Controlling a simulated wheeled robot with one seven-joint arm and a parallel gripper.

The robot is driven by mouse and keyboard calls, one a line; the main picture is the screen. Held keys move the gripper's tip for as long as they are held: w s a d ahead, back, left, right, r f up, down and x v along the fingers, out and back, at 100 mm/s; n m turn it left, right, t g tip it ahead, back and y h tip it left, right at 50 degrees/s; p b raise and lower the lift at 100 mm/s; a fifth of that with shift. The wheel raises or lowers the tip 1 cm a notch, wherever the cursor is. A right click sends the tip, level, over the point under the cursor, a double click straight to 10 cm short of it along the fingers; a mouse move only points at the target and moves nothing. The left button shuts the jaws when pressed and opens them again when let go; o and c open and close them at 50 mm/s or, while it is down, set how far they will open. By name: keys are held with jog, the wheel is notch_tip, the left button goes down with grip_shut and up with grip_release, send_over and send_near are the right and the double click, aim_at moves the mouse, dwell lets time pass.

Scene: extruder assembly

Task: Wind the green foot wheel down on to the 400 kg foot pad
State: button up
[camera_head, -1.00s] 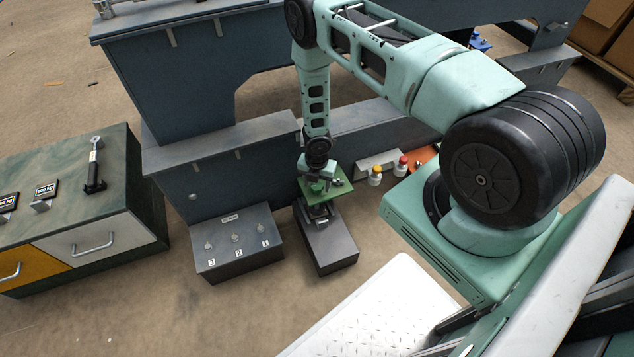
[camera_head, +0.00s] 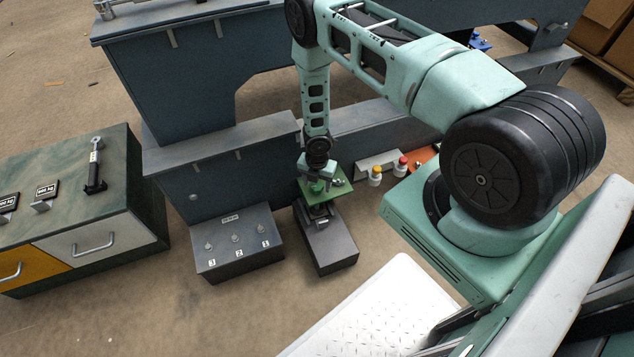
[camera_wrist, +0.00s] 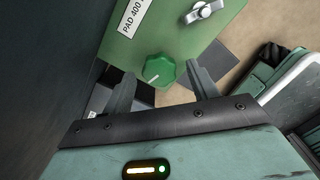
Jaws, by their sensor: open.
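The green foot wheel (camera_wrist: 159,70) is a lobed knob with a white line on it, beside a green plate (camera_wrist: 170,35) labelled "PAD 400". My gripper (camera_wrist: 161,76) is open, with one finger on each side of the wheel; I cannot tell whether either finger touches it. In the head view my gripper (camera_head: 317,178) is over the green plate (camera_head: 340,187), and the wheel is hard to make out there. Below the plate is a dark block (camera_head: 330,250) on the floor. The gap under the foot cannot be judged.
A silver wing nut (camera_wrist: 203,11) sits on the plate. A grey box with numbered switches (camera_head: 238,245) stands left of the dark block. The blue-grey machine frame (camera_head: 225,165) is close behind. Open floor lies in front.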

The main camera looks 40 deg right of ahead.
notch_tip(320, 180, up, 6)
jog(key=p, duration=0.4)
jog(key=shift+f, duration=0.15)
jog(key=w+a+r+m+p, duration=0.1)
jog(key=a+r+m+p, duration=0.15)
jog(key=r, duration=1.05)
jog(key=w+a+r+m+p, duration=0.15)
jog(key=a+r, duration=0.25)
jog(key=r, duration=1)
jog(key=s+a+r+m, duration=0.45)
jog(key=a+r, duration=0.35)
jog(key=r, duration=0.3)
jog(key=s+a+r+m, duration=0.45)
jog(key=s+r, duration=0.25)
jog(key=s, duration=0.4)
jog(key=s+a+r+m, duration=0.3)
jog(key=s+a+r, duration=0.3)
jog(key=s, duration=0.5)
notch_tip(320, 180, up, 17)
jog(key=p, duration=1.7)
jog(key=shift+d+r+m+y, duration=0.2)
jog(key=shift+d+m+y, duration=0.05)
jog(key=shift+m+y, duration=0.05)
